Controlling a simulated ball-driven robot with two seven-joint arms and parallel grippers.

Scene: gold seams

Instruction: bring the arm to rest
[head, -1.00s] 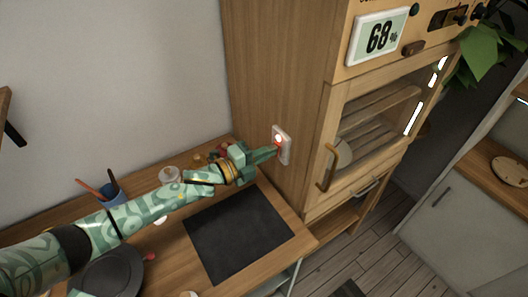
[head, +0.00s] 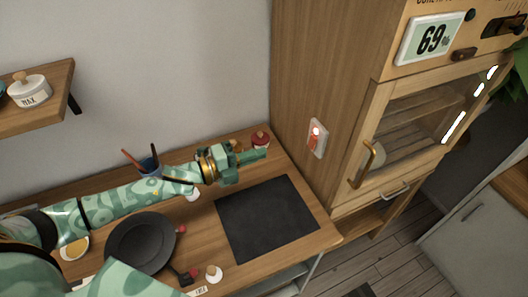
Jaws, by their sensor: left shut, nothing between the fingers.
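My left arm, green with a swirl pattern, reaches in from the left over the wooden worktop. Its gripper (head: 262,154) is shut and empty, above the back of the worktop and pointing right. It is apart from the white wall switch (head: 317,138), which glows red on the side of the wooden cabinet (head: 300,70). Another green patterned arm part shows at the bottom left. My right gripper is not in view.
A black mat (head: 266,218) lies on the worktop below the gripper. A dark round plate (head: 141,243), a blue cup with brushes (head: 150,165) and a red-topped jar (head: 261,139) stand around the arm. A shelf (head: 45,108) juts out at upper left.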

